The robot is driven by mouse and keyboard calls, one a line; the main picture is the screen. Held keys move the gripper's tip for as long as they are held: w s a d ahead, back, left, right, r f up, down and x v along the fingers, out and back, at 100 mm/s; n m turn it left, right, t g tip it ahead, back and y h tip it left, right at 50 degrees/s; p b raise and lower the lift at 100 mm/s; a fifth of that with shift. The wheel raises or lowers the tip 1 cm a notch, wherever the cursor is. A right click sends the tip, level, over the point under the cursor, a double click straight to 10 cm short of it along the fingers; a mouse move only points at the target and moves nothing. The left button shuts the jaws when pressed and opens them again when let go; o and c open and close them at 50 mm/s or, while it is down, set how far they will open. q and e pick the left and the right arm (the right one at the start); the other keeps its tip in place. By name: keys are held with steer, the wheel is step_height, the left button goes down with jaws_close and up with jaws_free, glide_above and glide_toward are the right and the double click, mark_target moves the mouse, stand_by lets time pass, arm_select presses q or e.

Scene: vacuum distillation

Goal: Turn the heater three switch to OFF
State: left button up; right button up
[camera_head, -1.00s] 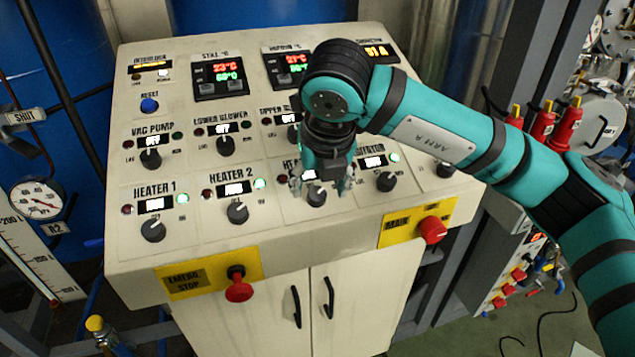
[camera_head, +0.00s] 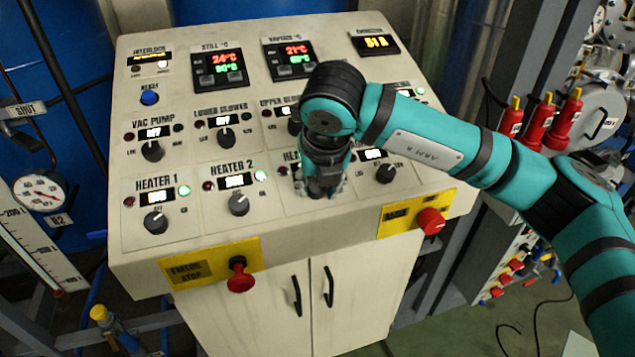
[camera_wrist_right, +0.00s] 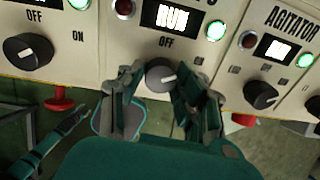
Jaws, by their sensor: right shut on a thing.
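The heater three switch is a dark round knob (camera_wrist_right: 160,75) on the panel's lower row, in the right wrist view. Its pale pointer mark points roughly right. The OFF label is above it, and the display over it reads RUN. My right gripper (camera_wrist_right: 160,90) has one finger on each side of the knob and is shut on it. In the head view my right gripper (camera_head: 320,187) covers most of this knob and the heater three label. My left gripper is not in view.
The heater 2 knob (camera_head: 239,203) is to the left and the agitator knob (camera_wrist_right: 261,94) to the right. A red emergency stop button (camera_head: 240,278) and a red main knob (camera_head: 431,221) stick out from the front edge. Cabinet doors (camera_head: 350,295) are below.

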steer(key=shift+f+b, duration=0.1)
steer(key=shift+b, duration=0.5)
steer(key=shift+c, duration=0.2)
steer(key=n+b, duration=0.6)
steer(key=b, duration=0.2)
steer(key=shift+f+n, duration=0.1)
steer(key=shift+n, duration=0.2)
steer(key=n+b, duration=0.2)
steer(key=shift+n, duration=0.3)
steer(key=shift+d+r+n+b, duration=0.15)
steer(key=shift+n+b, duration=0.45)
steer(key=shift+n, duration=0.8)
steer(key=shift+r, duration=0.1)
steer(key=o, duration=1.1)
steer(key=shift+o, duration=0.2)
steer(key=v, duration=1.2)
